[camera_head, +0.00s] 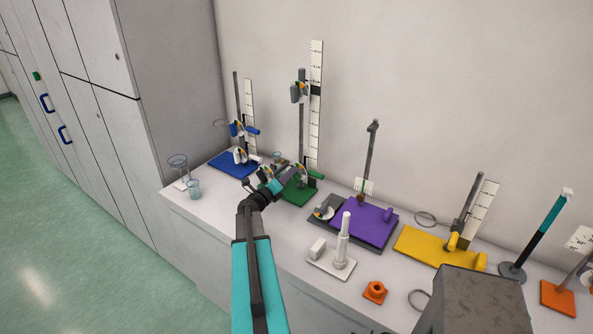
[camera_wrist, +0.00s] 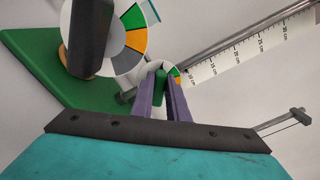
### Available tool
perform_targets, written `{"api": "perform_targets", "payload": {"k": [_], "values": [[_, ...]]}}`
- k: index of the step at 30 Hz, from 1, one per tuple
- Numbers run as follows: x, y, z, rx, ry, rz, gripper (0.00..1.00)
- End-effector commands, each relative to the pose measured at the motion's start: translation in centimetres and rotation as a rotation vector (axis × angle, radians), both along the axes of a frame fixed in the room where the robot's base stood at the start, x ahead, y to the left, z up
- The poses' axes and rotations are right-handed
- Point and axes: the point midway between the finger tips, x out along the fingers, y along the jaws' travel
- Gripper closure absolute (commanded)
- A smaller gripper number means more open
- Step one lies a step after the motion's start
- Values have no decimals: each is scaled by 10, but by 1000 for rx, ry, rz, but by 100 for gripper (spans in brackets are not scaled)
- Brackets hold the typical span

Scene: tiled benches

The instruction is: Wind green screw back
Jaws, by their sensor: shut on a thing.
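The green screw (camera_wrist: 160,85) is a small green piece between the two purple fingers of my gripper (camera_wrist: 165,82). The fingers are shut on it. A small dial (camera_wrist: 176,72) with green and orange sectors shows just behind it. In the head view my gripper (camera_head: 286,181) is at the lower part of the stand with the green base (camera_head: 302,196); the screw itself is hard to make out there. The green base (camera_wrist: 38,62) also shows at the left of the wrist view, with a larger coloured dial (camera_wrist: 132,42) beside a dark bar.
The green stand's tall post (camera_head: 302,130) and white scale (camera_head: 316,110) rise behind my gripper. A blue stand (camera_head: 230,166) is close on the left, a purple plate (camera_head: 358,222) on the right.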

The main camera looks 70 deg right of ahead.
Motion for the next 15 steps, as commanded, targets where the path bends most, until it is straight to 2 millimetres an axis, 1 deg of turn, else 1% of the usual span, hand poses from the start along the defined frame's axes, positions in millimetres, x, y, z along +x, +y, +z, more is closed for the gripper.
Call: {"api": "perform_targets", "payload": {"k": [1,9,15], "values": [[-6,0,1,7,31,-15,100],[-5,0,-1,50,202,-15,100],[-5,0,-1,57,228,-15,100]]}}
